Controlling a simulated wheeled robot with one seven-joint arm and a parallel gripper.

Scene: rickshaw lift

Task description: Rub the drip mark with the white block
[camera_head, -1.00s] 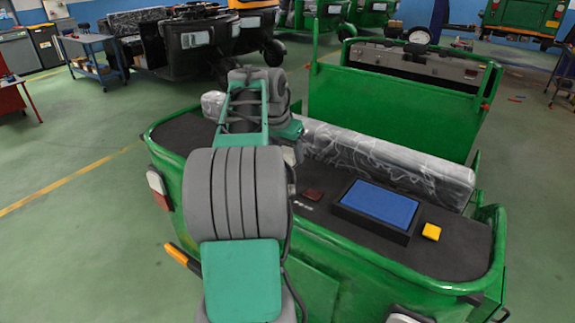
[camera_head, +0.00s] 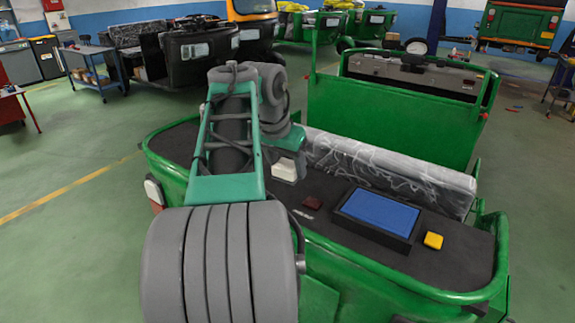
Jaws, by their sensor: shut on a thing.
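The white block (camera_head: 285,170) shows at the end of my arm, low over the black deck of the green rickshaw, left of the dark red block. My gripper (camera_head: 288,158) is shut on the white block; its fingers are mostly hidden by my arm. I cannot tell whether the block touches the deck. A small pale mark (camera_head: 303,214) lies on the deck just below the dark red block; I cannot tell whether it is the drip mark.
A dark red block (camera_head: 312,202), a blue pad in a black tray (camera_head: 347,218) and a yellow block (camera_head: 433,240) sit on the black deck (camera_head: 455,262). A plastic-wrapped seat (camera_head: 395,175) runs behind them. The green rim (camera_head: 400,280) edges the deck.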

